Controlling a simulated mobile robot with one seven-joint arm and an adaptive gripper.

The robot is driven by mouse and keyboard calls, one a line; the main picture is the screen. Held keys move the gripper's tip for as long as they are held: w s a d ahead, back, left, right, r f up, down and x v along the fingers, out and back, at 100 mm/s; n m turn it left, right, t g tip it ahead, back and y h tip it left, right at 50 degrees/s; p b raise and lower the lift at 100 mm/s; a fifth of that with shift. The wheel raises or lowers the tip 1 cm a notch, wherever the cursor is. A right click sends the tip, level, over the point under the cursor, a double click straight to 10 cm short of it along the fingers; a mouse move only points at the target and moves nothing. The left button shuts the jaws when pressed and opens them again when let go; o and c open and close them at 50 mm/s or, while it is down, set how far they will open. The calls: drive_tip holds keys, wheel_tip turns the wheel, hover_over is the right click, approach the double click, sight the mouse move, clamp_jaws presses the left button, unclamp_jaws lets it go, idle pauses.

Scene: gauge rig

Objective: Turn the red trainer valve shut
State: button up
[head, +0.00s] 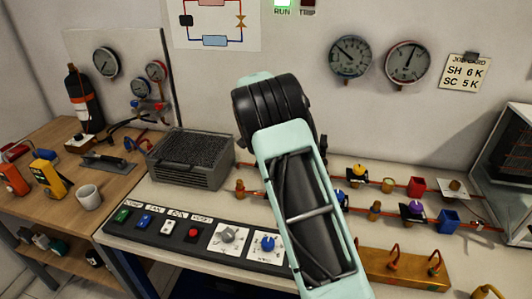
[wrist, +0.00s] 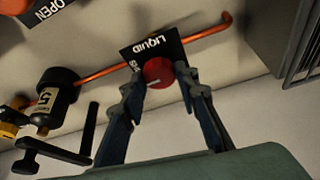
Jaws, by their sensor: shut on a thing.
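The red valve knob (wrist: 158,73) shows in the wrist view, in front of a black label plate (wrist: 146,50) reading "LIQUID" and more text that is partly covered. A pale pointer line crosses the knob's face. My gripper (wrist: 160,80) has its two fingers on either side of the knob and is shut on it. In the head view my arm covers my gripper and the red valve, so neither shows there.
A copper pipe (wrist: 205,33) runs past the knob. A black cylinder (wrist: 57,98) and a black T-shaped handle (wrist: 55,150) are close by. In the head view, a grey finned box (head: 190,160) and a black switch panel (head: 195,238) lie left of my arm.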

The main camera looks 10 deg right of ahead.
drive_tip(key=shift+m, duration=0.3)
drive_tip(key=o, duration=1.1)
drive_tip(key=shift+o, duration=0.2)
drive_tip(key=v, duration=1.2)
drive_tip(key=shift+w+a, duration=0.1)
drive_tip(key=shift+a, duration=0.15)
